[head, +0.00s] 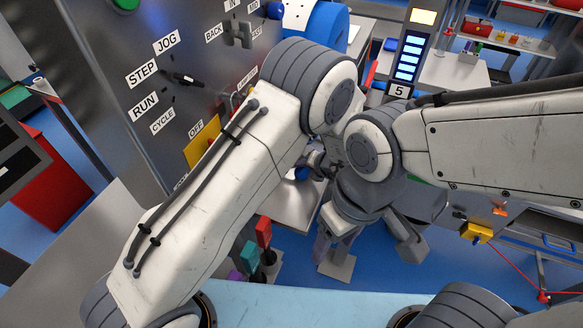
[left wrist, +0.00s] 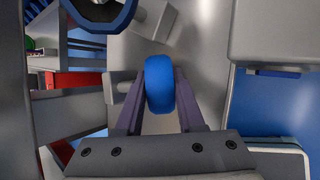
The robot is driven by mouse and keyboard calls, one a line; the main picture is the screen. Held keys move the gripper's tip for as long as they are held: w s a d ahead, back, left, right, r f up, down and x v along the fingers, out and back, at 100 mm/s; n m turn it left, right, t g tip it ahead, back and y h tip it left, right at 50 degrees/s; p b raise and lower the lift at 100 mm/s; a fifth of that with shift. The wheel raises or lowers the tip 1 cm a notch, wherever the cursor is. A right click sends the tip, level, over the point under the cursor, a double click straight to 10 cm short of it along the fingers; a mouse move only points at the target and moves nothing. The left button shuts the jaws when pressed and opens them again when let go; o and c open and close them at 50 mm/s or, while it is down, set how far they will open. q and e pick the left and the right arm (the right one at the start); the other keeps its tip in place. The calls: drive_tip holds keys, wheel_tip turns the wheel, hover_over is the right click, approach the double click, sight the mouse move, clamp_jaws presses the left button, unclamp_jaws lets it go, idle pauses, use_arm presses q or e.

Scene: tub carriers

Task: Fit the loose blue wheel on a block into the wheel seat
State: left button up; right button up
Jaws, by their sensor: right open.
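The blue wheel (left wrist: 160,85) is between the two fingers of my left gripper (left wrist: 160,78) in the left wrist view. The fingers sit against both its sides. In the head view, my left gripper (head: 313,160) is mostly hidden behind my arms, and a small blue patch, probably the wheel, shows beside it. My right gripper (head: 365,246) is lower, with its fingers wide apart and nothing seen between them. I cannot make out the block under the wheel. A dark-centred blue ring (left wrist: 98,22) is at the top of the left wrist view; I cannot tell whether it is the wheel seat.
A grey control panel (head: 205,35) with labelled switches stands at the left. A light post (head: 408,62) marked 5 stands behind my arms. Red and teal handles (head: 264,231) stand below my left arm.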

use_arm(q)
clamp_jaws()
idle(1.2)
